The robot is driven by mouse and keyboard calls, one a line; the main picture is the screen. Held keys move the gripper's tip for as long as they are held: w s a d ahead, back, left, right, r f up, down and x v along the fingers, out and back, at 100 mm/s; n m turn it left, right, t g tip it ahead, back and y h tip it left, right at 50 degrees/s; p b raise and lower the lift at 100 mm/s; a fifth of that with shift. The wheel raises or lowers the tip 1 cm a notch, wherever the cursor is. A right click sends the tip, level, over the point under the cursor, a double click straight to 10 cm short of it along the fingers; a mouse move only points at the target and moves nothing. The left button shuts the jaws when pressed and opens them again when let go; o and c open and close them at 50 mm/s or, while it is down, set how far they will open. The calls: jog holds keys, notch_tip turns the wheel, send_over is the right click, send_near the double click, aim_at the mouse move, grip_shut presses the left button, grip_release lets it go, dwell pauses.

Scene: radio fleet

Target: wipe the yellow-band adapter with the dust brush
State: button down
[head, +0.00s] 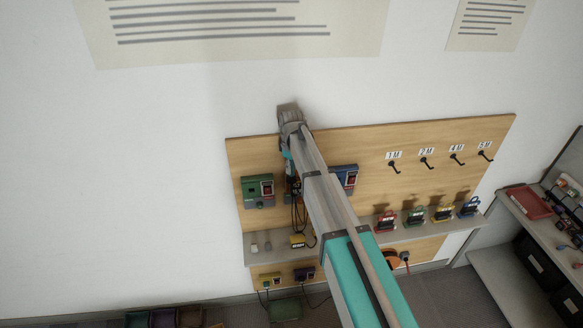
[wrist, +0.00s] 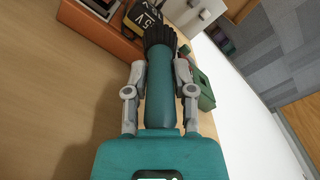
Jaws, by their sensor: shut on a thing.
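In the wrist view my gripper (wrist: 157,75) is shut on the dust brush (wrist: 159,95), with one finger on each side of its teal handle. The brush's dark bristles (wrist: 158,38) point away from me toward the top of the picture. The yellow-band adapter (wrist: 143,14), dark with a yellow band and pale lettering, is just beyond the bristle tips and partly hidden by them. I cannot tell whether the bristles touch it.
A wooden board (head: 345,155) carries a green unit (head: 257,190), a blue unit (head: 346,178) and labelled hooks (head: 426,163). Several coloured radios (head: 415,214) stand along the grey shelf (head: 262,260). Cables hang near my gripper. An orange-red block (wrist: 95,32) lies left of the bristles.

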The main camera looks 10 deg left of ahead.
jog(key=shift+r+p, duration=1.05)
jog(key=shift+r, duration=0.3)
jog(key=shift+r+p, duration=1.5)
jog(key=shift+f, duration=0.1)
